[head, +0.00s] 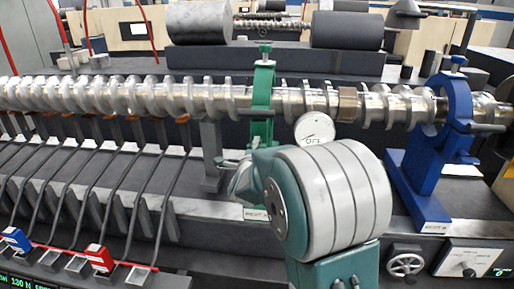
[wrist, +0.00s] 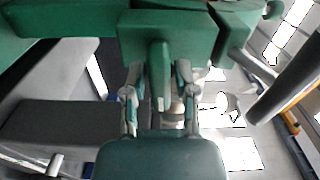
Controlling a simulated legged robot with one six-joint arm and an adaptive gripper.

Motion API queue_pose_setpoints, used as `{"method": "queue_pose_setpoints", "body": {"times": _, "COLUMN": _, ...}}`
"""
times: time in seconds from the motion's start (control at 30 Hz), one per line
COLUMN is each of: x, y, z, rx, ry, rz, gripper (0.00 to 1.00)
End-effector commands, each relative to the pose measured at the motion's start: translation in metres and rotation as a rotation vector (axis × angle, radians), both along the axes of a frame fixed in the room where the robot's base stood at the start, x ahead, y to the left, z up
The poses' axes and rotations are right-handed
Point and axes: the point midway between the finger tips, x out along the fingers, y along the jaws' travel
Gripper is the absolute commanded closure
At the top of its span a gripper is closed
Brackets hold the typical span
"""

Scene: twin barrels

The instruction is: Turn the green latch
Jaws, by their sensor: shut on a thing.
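The green latch (head: 262,100) is part of a green clamp that stands around the long metal shaft, left of the blue clamp. Its top knob is above the shaft, and its lower part is partly hidden by my arm. In the wrist view, a narrow green lever (wrist: 159,75) hangs from a green block. My gripper (wrist: 158,106) has its two fingers on either side of this lever and is shut on it. In the head view, my arm's large round joint covers most of the gripper, in front of the clamp's lower part.
The ridged metal shaft (head: 190,98) runs across the view. A blue clamp (head: 440,130) stands to the right. Several bent dark rods fill the left. A handwheel (head: 405,264) and a dial panel (head: 468,258) are at lower right. Two dark barrels (head: 198,22) (head: 347,30) lie behind.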

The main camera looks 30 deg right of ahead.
Motion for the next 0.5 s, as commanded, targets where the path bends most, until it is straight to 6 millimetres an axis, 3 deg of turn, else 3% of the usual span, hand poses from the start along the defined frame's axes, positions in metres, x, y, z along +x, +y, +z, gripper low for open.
{"method": "queue_pose_setpoints", "body": {"times": 0.5, "x": -0.0005, "y": 0.0023, "z": -0.0069, "rx": -0.361, "ry": 0.263, "rz": 0.008, "gripper": 1.00}}
